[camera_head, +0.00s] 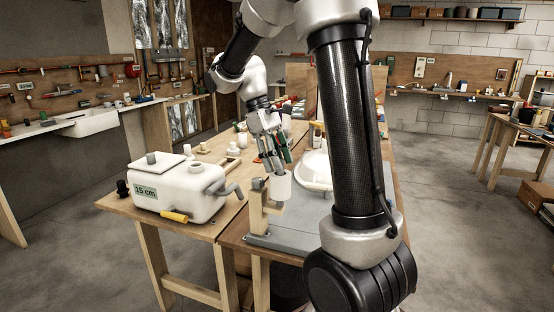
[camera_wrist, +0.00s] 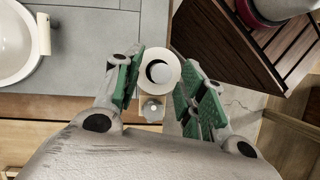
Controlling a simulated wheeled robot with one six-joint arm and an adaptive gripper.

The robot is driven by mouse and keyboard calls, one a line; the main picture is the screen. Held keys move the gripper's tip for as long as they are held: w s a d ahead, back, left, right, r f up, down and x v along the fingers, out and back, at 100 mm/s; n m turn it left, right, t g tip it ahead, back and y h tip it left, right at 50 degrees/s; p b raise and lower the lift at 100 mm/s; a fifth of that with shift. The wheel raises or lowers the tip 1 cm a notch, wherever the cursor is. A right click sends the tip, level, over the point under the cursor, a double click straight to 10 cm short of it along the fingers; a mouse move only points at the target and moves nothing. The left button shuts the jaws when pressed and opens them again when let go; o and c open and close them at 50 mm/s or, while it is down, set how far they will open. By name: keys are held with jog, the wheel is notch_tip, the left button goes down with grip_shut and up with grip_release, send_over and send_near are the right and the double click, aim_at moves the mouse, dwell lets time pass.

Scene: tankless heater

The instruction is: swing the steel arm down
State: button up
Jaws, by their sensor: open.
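My gripper (camera_head: 274,158) is above the front of the workbench with its fingers pointing down. In the wrist view its green-padded fingers (camera_wrist: 160,78) are spread on either side of a white cylinder with a dark round centre (camera_wrist: 174,74). The cylinder (camera_head: 279,187) stands upright beside a wooden post (camera_head: 256,214) with a grey knob (camera_head: 257,183) on top. The knob also shows just below the cylinder in the wrist view (camera_wrist: 152,110). I cannot tell for sure which part is the steel arm.
The white tank (camera_head: 172,190), labelled 15 cm, stands left of the post. A yellow-handled piece (camera_head: 175,216) lies before it. A white basin (camera_head: 316,172) is right of the cylinder; it is at the left edge of the wrist view (camera_wrist: 42,32). Small parts lie farther back.

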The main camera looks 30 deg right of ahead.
grip_shut()
jog(key=shift+s+d, duration=0.1)
dwell(0.3)
